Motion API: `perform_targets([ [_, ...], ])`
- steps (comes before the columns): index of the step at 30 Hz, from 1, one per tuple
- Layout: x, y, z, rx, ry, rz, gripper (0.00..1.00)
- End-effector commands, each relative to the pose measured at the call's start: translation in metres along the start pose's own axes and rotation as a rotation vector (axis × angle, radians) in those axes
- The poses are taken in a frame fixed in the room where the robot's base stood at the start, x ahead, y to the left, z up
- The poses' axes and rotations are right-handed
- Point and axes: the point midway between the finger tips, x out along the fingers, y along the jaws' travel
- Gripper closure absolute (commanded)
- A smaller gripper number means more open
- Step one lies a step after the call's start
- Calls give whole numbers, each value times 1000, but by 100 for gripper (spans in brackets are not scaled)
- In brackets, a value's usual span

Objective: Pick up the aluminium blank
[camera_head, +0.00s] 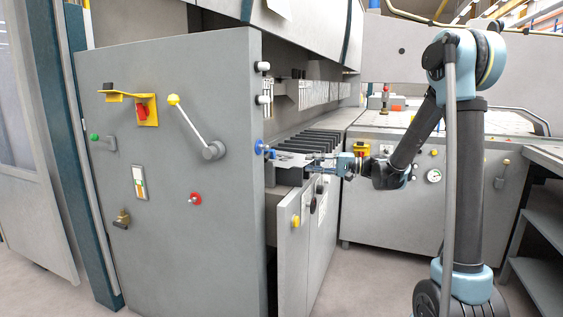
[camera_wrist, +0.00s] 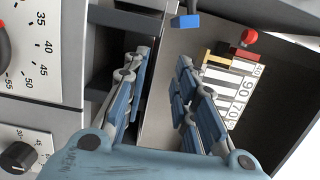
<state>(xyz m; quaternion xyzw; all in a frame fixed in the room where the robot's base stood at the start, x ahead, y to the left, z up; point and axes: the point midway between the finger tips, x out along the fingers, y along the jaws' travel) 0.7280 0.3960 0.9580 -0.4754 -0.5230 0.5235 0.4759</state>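My gripper (camera_wrist: 163,58) is open in the wrist view, with its blue-padded fingers apart and nothing clearly held between them. A flat, plain grey surface (camera_wrist: 165,95) lies beyond and between the fingers; it may be the aluminium blank, but I cannot tell it surely from the machine bed. In the head view my gripper (camera_head: 318,164) reaches left into the gap at the panel bender's front. A thin grey plate (camera_head: 289,159) lies just left of the fingers there, partly hidden by the cabinet edge and fingers. I cannot tell whether they touch.
The grey cabinet (camera_head: 190,220) with lever and knobs stands close on the left. A row of dark slats (camera_head: 318,141) lies behind my gripper. An open door panel (camera_head: 293,245) stands below it. A dial panel (camera_wrist: 35,60) and number scale (camera_wrist: 228,90) flank the fingers.

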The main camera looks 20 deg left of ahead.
Motion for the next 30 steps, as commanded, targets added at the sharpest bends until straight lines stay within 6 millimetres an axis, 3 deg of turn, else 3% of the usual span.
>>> perform_targets([
  [8, 12, 1, 0, 0, 0, 0, 74],
  [19, 55, 8, -2, 0, -2, 0, 74],
  [27, 59, 8, -2, 0, 1, 0, 74],
  [30, 59, 8, -2, 0, 1, 0, 97],
])
